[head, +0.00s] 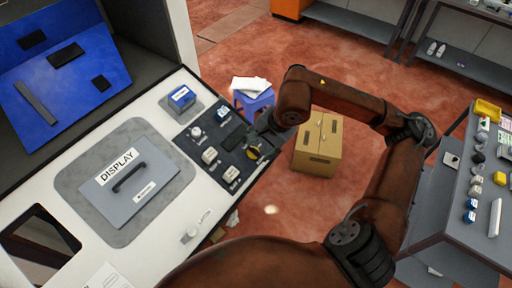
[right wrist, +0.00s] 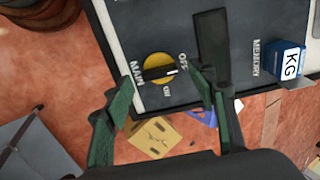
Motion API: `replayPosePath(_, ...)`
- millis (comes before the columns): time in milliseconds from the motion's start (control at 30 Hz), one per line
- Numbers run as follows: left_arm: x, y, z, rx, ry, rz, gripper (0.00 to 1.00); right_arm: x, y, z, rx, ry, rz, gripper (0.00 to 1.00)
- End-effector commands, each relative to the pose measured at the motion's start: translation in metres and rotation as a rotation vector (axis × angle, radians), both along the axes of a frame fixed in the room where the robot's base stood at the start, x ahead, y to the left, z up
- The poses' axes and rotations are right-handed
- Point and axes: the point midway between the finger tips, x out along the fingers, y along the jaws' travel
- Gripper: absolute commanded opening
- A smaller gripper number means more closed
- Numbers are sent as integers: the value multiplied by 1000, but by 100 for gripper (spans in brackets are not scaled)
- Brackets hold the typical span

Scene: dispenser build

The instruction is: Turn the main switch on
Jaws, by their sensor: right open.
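The main switch is a round yellow knob with a black bar handle (right wrist: 159,69) on a dark panel, beside the labels MAIN, OFF and ON. In the right wrist view the white mark on its bar points right, near OFF and on the side between OFF and ON. The yellow knob (head: 254,152) also shows at the panel's right edge in the head view, partly behind my gripper. My right gripper (right wrist: 162,94) is open and empty, its green-padded fingers spread to either side below the knob, apart from it in the picture. My left gripper is not in view.
The dark control panel (head: 222,128) carries several other knobs and sockets. A blue block marked KG (right wrist: 289,62) stands by the MEMORY label. A grey DISPLAY plate (head: 128,188) lies left on the white counter. A cardboard box (head: 318,142) stands on the floor beyond.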

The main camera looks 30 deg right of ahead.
Motion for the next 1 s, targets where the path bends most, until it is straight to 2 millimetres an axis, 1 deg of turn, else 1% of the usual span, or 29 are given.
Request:
replayPosePath(67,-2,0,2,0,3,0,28,3,2,-9,3,2,0,52)
replayPosePath(200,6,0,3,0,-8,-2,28,6,2,-18,2,1,-1,52)
replayPosePath(400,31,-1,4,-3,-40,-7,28,7,2,-21,1,0,-4,52)
replayPosePath(500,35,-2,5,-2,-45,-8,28,7,1,-21,1,0,-4,52)
replayPosePath(667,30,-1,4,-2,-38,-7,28,7,1,-21,1,0,-5,41)
replayPosePath(900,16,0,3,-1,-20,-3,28,7,1,-21,1,0,-5,25)
replayPosePath(1000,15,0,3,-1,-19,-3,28,6,1,-21,1,0,-5,18)
